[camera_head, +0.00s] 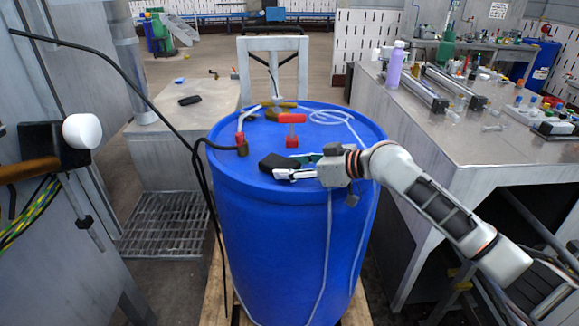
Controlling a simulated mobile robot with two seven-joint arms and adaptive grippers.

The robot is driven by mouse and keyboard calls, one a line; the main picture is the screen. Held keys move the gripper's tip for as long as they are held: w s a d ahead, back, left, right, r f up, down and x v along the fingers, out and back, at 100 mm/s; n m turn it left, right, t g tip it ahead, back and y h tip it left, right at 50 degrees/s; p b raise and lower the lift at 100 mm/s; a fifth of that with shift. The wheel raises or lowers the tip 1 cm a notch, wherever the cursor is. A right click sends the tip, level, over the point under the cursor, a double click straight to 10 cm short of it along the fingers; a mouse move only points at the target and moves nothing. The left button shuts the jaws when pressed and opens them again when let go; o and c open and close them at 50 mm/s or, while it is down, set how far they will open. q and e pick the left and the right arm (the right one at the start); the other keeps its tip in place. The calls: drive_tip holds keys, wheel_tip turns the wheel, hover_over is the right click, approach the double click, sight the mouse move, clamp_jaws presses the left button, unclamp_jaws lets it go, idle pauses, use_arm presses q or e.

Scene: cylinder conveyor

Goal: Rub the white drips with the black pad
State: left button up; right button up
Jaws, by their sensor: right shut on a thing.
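A blue drum (270,240) stands in the middle. White drips (337,116) curl across the back right of its lid, and thin pale lines run down its front side. My right gripper (293,170) reaches in from the right, low over the front of the lid. It is shut on the black pad (278,161), which sits at its fingertips, apart from the curled drips. Whether the pad touches the lid is hard to tell. My left gripper is not in view.
A red-handled valve (292,130) and a hose fitting (241,145) with a black hose stand on the lid. A metal bench (455,140) with a purple bottle (395,65) is at right. A black item (190,100) lies on the grey block behind left.

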sight(299, 168)
drive_tip(key=shift+d+f, duration=0.2)
drive_tip(key=shift+d, duration=2.6)
drive_tip(key=shift+w+d, duration=0.15)
drive_tip(key=shift+d, duration=0.15)
drive_tip(key=shift+p, duration=0.35)
drive_tip(key=shift+a+r+p, duration=0.1)
drive_tip(key=shift+a+p, duration=0.7)
drive_tip(key=shift+p, duration=0.05)
drive_tip(key=shift+a, duration=0.75)
drive_tip(key=shift+s+a+p, duration=0.25)
drive_tip(key=shift+a+p, duration=0.5)
drive_tip(key=shift+a, duration=0.25)
drive_tip(key=shift+a+p, duration=0.3)
drive_tip(key=shift+a, duration=0.55)
